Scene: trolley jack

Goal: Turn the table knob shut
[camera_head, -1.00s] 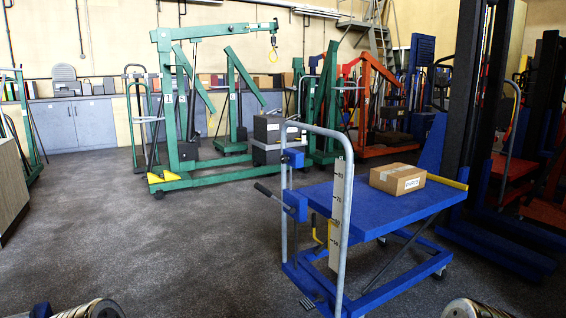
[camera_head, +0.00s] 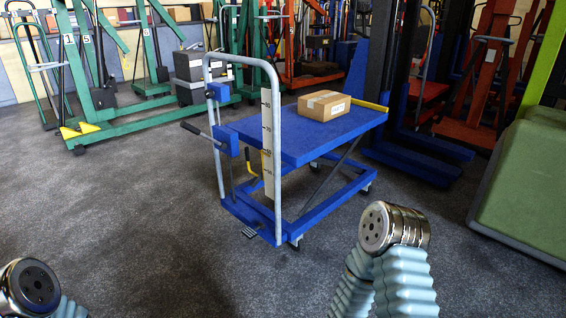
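The blue lift table (camera_head: 307,132) stands on the floor a little ahead, with a grey tubular push handle (camera_head: 275,90) at its left end. A dark crank-like grip (camera_head: 190,127) sticks out to the left on a rod from a blue block (camera_head: 226,140) on the handle. A yellow lever (camera_head: 250,164) is beside the scale plate. I cannot tell which of these parts is the knob, or whether it is open or shut. Metal and light-blue ribbed parts of my arms show at the bottom; no gripper fingers are in view.
A cardboard box (camera_head: 324,105) lies on the table top. A foot pedal (camera_head: 249,232) is low at its left end. Blue and red lifting gear is behind, a green crane (camera_head: 100,120) at back left, a green padded block (camera_head: 525,190) at right. The floor in front is clear.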

